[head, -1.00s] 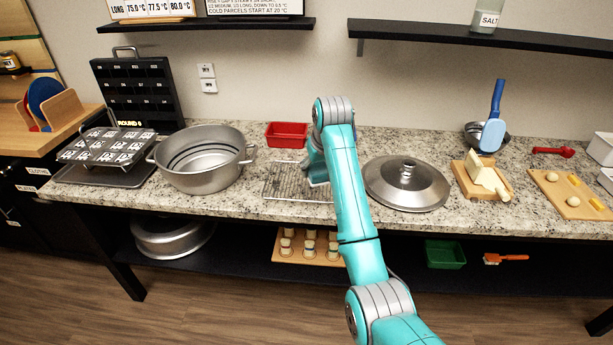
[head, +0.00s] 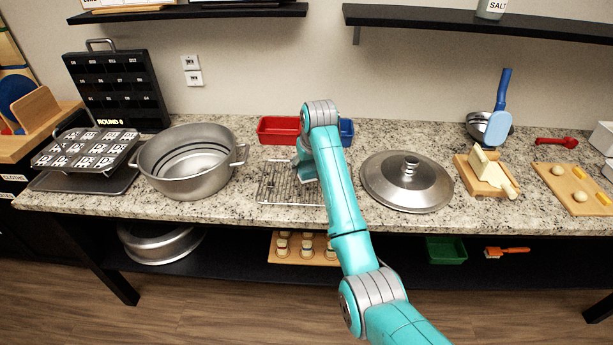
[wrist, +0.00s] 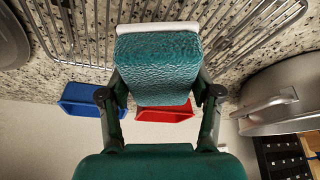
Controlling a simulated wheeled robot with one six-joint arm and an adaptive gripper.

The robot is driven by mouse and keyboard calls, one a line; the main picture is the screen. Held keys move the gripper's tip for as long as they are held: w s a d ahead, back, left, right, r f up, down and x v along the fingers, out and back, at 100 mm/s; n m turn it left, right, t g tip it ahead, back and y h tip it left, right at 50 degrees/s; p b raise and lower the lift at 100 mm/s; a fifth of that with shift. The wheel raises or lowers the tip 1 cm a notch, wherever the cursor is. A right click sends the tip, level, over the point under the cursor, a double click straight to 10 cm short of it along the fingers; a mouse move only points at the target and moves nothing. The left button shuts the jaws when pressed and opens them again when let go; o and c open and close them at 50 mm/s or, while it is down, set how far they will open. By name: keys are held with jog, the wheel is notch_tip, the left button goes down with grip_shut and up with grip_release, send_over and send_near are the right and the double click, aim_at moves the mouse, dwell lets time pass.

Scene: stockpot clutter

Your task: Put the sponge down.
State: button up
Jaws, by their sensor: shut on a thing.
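My gripper (wrist: 160,93) is shut on a teal sponge (wrist: 158,65) with a pale edge, one finger on each side of it. In the head view my gripper (head: 305,170) is mostly hidden behind my arm, and the sponge cannot be made out there. The sponge is over or beside the wire rack (head: 274,187), whose bars also show on both sides of it in the wrist view (wrist: 252,38). I cannot tell whether the sponge touches the rack or the counter.
A stockpot (head: 188,163) stands left of the rack and a steel lid (head: 407,190) lies right of it. A red tray (head: 277,130) and a blue tray (head: 346,131) sit behind. Speckled counter (head: 365,140) is bare between the blue tray and the lid.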

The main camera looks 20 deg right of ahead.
jog(key=shift+f, duration=2.1)
jog(key=o, duration=1.1)
jog(key=shift+f, duration=0.15)
jog(key=v, duration=1.2)
jog(key=shift+s, duration=0.1)
